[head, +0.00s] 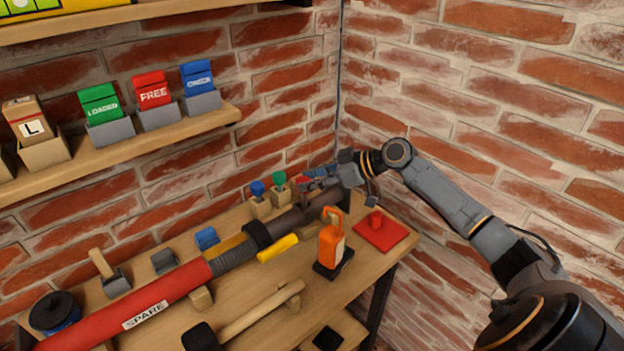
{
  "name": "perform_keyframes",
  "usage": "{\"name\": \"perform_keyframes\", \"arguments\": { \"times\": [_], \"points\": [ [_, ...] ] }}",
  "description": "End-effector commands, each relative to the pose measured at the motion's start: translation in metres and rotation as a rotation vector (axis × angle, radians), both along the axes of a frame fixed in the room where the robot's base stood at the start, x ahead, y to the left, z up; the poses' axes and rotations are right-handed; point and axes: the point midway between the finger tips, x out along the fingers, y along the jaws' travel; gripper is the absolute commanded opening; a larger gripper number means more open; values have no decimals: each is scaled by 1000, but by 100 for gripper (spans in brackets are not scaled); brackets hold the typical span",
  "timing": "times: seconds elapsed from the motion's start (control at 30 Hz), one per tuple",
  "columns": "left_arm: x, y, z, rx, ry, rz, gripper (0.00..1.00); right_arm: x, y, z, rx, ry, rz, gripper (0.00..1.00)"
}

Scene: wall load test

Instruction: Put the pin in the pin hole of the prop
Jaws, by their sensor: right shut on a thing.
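The prop (135,299) is a long red tube with a white SPARE label. It lies slantwise on the bench, with a ribbed grey section, a dark collar (258,235) and a dark inner tube (288,220) towards the back right. My right gripper (318,184) is at the far end of that inner tube, close above it or beside it. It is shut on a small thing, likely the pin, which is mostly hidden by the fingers. The pin hole cannot be made out. My left gripper is not in view.
An orange padlock-like tag (331,246) stands on a black base just in front of the inner tube. A red plate (382,233) lies at the bench's right end. Small blocks with blue and green knobs (279,185) stand behind. A mallet (250,318) lies in front.

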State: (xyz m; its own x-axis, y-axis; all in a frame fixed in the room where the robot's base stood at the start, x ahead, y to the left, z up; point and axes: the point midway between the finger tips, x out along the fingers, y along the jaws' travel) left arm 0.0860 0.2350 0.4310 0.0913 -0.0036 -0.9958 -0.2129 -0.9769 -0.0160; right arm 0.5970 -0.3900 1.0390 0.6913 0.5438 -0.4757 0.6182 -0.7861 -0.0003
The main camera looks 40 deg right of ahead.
Motion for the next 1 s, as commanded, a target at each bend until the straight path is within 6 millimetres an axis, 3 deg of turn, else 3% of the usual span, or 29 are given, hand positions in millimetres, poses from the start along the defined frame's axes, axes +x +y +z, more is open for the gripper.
{"name": "perform_keyframes", "arguments": {
  "times": [0.43, 0.47, 0.57, 0.77, 0.8, 0.93, 1.0],
  "points": [
    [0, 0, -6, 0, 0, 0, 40, 0, 0, -5, 0, -1, -1, 0],
    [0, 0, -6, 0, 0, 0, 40, 0, 0, -5, 0, -1, -1, 42],
    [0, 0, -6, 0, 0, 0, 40, 0, 0, -5, 0, -1, -1, 62],
    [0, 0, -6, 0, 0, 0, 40, 0, 0, -6, 1, -1, 0, 62],
    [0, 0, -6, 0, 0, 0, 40, 0, 0, -6, -1, 1, 0, 64],
    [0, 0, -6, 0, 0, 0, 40, 0, 0, -6, -1, 1, 0, 89],
    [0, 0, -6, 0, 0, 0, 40, 0, 0, -6, -1, 1, 0, 89]
  ]
}}
